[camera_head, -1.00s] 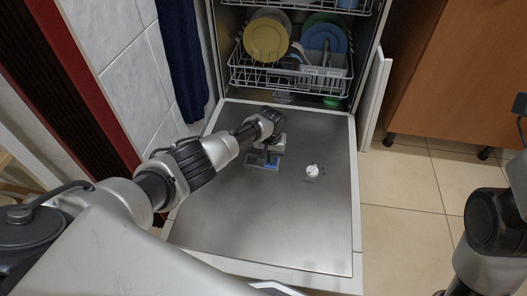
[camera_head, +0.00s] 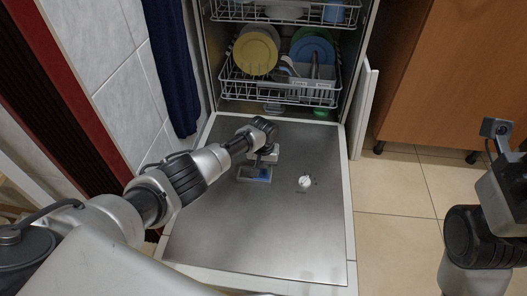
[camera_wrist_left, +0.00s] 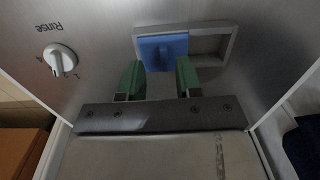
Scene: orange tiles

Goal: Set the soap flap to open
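The soap flap (camera_head: 263,174) is a blue piece in a rectangular recess on the lowered dishwasher door (camera_head: 245,235). In the left wrist view the flap (camera_wrist_left: 162,50) covers the recess side nearer the knob, and the other side of the recess (camera_wrist_left: 208,45) is open and grey. My left gripper (camera_head: 262,165) is over the recess. Its green fingers (camera_wrist_left: 160,80) are apart, one to each side of the flap's near edge, with nothing seen clamped between them. I cannot tell whether they touch the flap. My right arm shows at the right edge; its fingers are out of view.
A white Rinse knob (camera_head: 305,182) sits on the door beside the recess. The lower rack (camera_head: 285,85) with plates is inside the dishwasher behind. A tiled wall (camera_head: 115,75) and dark blue cloth (camera_head: 170,60) are at left. Open floor (camera_head: 390,225) lies to the right.

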